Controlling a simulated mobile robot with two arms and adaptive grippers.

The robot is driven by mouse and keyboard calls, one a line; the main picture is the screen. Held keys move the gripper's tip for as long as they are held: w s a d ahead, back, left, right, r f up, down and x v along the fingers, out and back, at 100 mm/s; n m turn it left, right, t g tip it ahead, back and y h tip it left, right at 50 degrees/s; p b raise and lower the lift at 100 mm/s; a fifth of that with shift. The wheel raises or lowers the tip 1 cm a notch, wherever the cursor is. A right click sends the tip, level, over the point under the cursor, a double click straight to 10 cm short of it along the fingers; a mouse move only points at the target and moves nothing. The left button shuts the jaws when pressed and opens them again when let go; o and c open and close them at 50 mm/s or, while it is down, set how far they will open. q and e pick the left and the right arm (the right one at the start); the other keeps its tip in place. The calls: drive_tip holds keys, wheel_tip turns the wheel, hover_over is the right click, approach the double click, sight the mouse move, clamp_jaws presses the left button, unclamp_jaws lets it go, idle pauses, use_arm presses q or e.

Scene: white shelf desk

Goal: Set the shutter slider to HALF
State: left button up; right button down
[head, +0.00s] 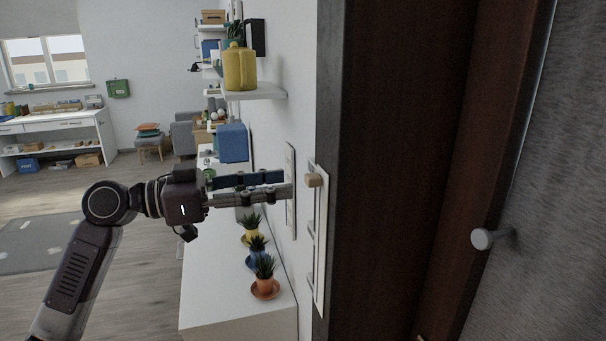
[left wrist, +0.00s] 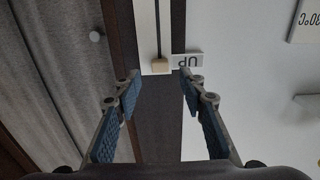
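In the left wrist view the knob (left wrist: 160,67) is at the end of a dark slot, beside an upside-down "UP" label (left wrist: 187,61). My left gripper (head: 287,184) is level with the knob and left of it. In the left wrist view its fingers (left wrist: 160,82) are spread apart, with the knob just beyond the gap and nothing held. The right gripper is out of view.
Another narrow white panel (head: 290,160) hangs behind my left fingers. A wall shelf (head: 265,92) with a yellow canister (head: 239,68) is above. A white cabinet (head: 215,290) with several potted plants is below. A round door knob (head: 482,239) sticks out at right.

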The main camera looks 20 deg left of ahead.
sight(306, 180)
use_arm(q)
drive_tip(key=p+x, duration=0.1)
drive_tip(key=x, duration=0.1)
drive_tip(key=p+x, duration=0.1)
drive_tip(key=x, duration=0.1)
drive_tip(key=shift+w+d+r, duration=0.1)
drive_tip(key=shift+r, duration=0.15)
drive_tip(key=shift+w+d+f, duration=0.2)
drive_tip(key=shift+w+d, duration=0.2)
drive_tip(key=shift+d, duration=0.2)
drive_tip(key=shift+c, duration=0.5)
clamp_jaws()
